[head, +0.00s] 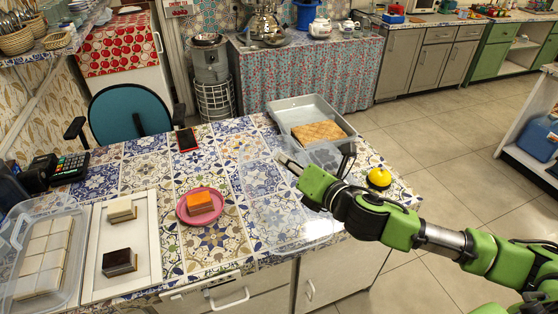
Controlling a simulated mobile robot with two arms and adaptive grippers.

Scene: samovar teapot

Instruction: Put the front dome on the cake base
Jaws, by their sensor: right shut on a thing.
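A pink round cake base (184,217) lies on the tiled table with an orange square piece of cake (200,202) on it, uncovered. My right gripper (318,160) is right of the base, near the grey tray. It is shut on a clear dome (324,154), whose outline is faint and partly hidden by the gripper. Another pale, see-through shape (285,222) shows on the table in front of the gripper; its edges are hard to make out. My left gripper is not in view.
A grey tray (291,113) with a flat golden pastry (319,131) stands behind the gripper. A yellow round object (379,178) is at the right table edge. A white board (122,277) with two cake pieces and a clear box (20,232) lie left.

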